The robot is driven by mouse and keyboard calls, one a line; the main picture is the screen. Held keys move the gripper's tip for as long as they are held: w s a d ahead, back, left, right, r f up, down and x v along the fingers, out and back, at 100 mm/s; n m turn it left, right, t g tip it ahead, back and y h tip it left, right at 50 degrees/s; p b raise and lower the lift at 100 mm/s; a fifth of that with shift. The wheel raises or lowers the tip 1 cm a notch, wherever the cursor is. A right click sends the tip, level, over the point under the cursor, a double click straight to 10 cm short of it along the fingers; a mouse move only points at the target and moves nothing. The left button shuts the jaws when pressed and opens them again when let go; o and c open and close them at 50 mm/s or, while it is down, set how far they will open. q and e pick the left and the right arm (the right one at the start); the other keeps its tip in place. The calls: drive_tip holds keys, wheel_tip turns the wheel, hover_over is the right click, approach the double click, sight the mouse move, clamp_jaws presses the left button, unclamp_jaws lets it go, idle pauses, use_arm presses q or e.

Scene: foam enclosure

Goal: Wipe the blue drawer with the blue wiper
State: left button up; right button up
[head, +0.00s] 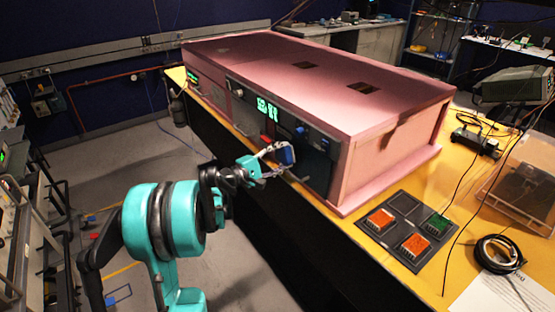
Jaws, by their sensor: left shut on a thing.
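My left gripper (272,159) reaches in from the left at the front of a large pink cabinet. The wiper is in front of a dark blue front panel (318,168) at the cabinet's near right end, which looks like the blue drawer. I cannot tell whether the wiper touches it. The gripper and wiper hide part of that front. My right gripper is not in view.
The pink cabinet (330,70) stands on a yellow table (375,262). A dark tray (405,222) with orange and green blocks is at its right. A coiled cable (499,254) and a clear box (525,178) lie further right. The floor left of the table is partly clear.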

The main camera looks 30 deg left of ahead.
sight(311, 162)
use_arm(q)
drive_tip(key=shift+x, duration=1.1)
idle(0.6)
drive_tip(key=shift+s+d, duration=0.45)
drive_tip(key=shift+d, duration=0.4)
drive_tip(key=shift+s+d, duration=0.4)
drive_tip(key=shift+d, duration=0.45)
drive_tip(key=shift+s+d, duration=0.3)
drive_tip(key=shift+d, duration=0.55)
drive_tip(key=shift+s+d, duration=0.3)
drive_tip(key=shift+d, duration=0.6)
drive_tip(key=shift+w+a+b, duration=0.15)
drive_tip(key=shift+w+a, duration=0.35)
drive_tip(key=shift+a, duration=0.65)
drive_tip(key=shift+w+a+b, duration=0.1)
drive_tip(key=shift+w+a, duration=0.4)
drive_tip(key=shift+a, duration=0.7)
drive_tip(key=shift+w+a+b, duration=0.15)
drive_tip(key=shift+w+a, duration=0.35)
drive_tip(key=shift+a, duration=0.65)
drive_tip(key=shift+s, duration=0.1)
drive_tip(key=shift+v, duration=2.95)
